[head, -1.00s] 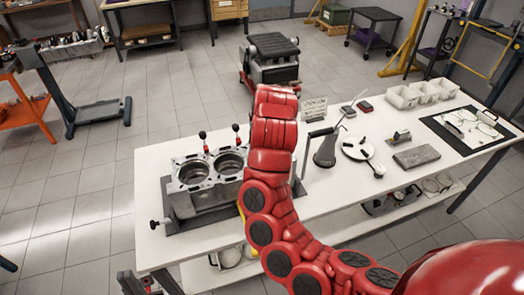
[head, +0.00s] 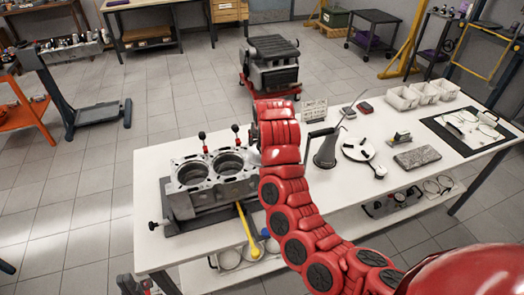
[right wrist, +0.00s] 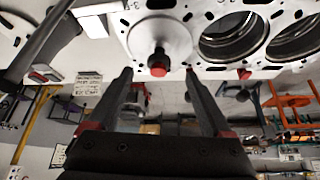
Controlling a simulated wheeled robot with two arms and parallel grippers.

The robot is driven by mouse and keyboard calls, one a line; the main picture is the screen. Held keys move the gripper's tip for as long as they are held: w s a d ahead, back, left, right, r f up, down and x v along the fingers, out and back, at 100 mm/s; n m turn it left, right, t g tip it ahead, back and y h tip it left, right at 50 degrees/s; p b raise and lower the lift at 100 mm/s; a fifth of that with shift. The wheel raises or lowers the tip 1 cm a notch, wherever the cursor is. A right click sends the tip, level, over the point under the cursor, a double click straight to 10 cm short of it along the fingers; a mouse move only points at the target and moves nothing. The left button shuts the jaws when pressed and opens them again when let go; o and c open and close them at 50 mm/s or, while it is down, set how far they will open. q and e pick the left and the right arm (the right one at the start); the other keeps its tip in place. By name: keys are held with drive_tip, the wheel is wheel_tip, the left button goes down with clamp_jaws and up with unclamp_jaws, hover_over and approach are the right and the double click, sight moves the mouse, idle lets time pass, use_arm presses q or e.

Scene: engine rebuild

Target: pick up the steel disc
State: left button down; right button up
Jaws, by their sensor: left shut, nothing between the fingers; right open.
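In the right wrist view a flat, bright, round steel face, apparently the steel disc (right wrist: 178,34), shows beside two open bores of the engine block (right wrist: 268,16). A black knob with a red end stands at its middle. Whether the disc lies on the block or in a bore I cannot tell. My right gripper (right wrist: 158,72) is open, its fingertips on either side of the knob, with gaps visible. In the head view my arm hides that end of the block (head: 212,187) and the disc. My left gripper (head: 136,284) is partly visible at the lower left, away from the block.
Two red-and-black clamp levers (head: 204,142) stand behind the block. Right of my arm are a dark cone (head: 325,152), a white slotted round plate (head: 357,149), a grey slab (head: 417,157), white bins (head: 402,97) and a black mat (head: 447,130). The table (head: 330,195) is clear in front.

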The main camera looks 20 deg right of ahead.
drive_tip(key=shift+w+f, duration=0.25)
drive_tip(key=shift+f, duration=0.05)
drive_tip(key=shift+w+d+f+p, duration=0.1)
drive_tip(key=shift+w+f+p, duration=0.1)
drive_tip(key=shift+p, duration=0.4)
drive_tip(key=p+x, duration=0.2)
drive_tip(key=shift+w+d+f, duration=0.1)
drive_tip(key=shift+w+f, duration=0.15)
drive_tip(key=shift+w, duration=0.05)
drive_tip(key=shift+x, duration=0.85)
clamp_jaws()
